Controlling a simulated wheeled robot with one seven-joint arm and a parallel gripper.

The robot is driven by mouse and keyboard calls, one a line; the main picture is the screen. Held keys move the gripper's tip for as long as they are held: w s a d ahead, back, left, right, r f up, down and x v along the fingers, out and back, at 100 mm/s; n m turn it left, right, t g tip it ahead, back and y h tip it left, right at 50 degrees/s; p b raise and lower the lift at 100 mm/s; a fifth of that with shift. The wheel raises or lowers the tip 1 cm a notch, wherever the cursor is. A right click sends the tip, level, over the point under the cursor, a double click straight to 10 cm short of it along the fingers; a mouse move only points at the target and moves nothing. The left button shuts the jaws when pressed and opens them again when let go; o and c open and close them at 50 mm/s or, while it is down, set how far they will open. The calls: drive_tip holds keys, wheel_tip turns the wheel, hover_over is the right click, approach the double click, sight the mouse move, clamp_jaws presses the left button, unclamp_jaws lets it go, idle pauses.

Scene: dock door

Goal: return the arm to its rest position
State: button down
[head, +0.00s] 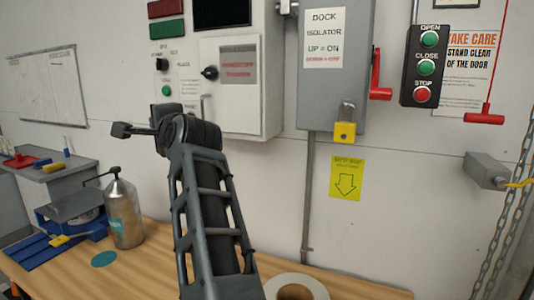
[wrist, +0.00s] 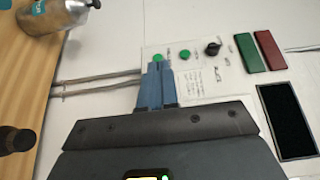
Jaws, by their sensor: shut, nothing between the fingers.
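My arm rises from the bottom of the head view, in front of the bench and wall, and bends at a dark joint. My gripper (wrist: 156,68) shows clearly in the wrist view, its two blue-grey fingers together and empty. The fingertips appear just beside a green button (wrist: 158,57) on the white control panel (wrist: 200,85); whether they touch it I cannot tell. In the head view the gripper cannot be made out clearly near the joint. The panel's lower part is partly hidden by my arm there.
A metal spray bottle (head: 122,215) stands on the wooden bench (head: 150,262), left of my arm. A roll (head: 297,287) lies at the front. A grey isolator box (head: 335,70) with a yellow padlock (head: 345,132) is to the right. Chains (head: 500,225) hang far right.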

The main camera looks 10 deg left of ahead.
drive_tip(key=d+f+n+t+h, duration=0.1)
drive_tip(key=d+f+h, duration=0.1)
drive_tip(key=d+f, duration=0.8)
drive_tip(key=d+f+t+h, duration=0.1)
drive_tip(key=d+f+h, duration=0.1)
drive_tip(key=d+f, duration=0.75)
drive_tip(key=s+d+f+n+t+h, duration=0.1)
drive_tip(key=s+d+f+h, duration=0.1)
drive_tip(key=s+d+f, duration=0.6)
drive_tip(key=s+d+f+n+h, duration=0.1)
drive_tip(key=s+d+f, duration=0.4)
drive_tip(key=d+f, duration=0.5)
drive_tip(key=s+d+f+n+h, duration=0.1)
drive_tip(key=s+d+f+h, duration=0.1)
drive_tip(key=s+d, duration=0.75)
drive_tip(key=s+d+f+n+h, duration=0.15)
drive_tip(key=s+d, duration=0.25)
drive_tip(key=s, duration=1)
drive_tip(key=s+d+r+n+h, duration=0.1)
drive_tip(key=s+d+r, duration=0.1)
drive_tip(key=s+r, duration=0.3)
drive_tip(key=s+d+r+n+h, duration=0.1)
drive_tip(key=s+r, duration=0.5)
drive_tip(key=s, duration=0.7)
drive_tip(key=shift+s+d+r+n+h, duration=0.25)
drive_tip(key=shift+s+d+n+h, duration=0.15)
drive_tip(key=shift+d, duration=0.4)
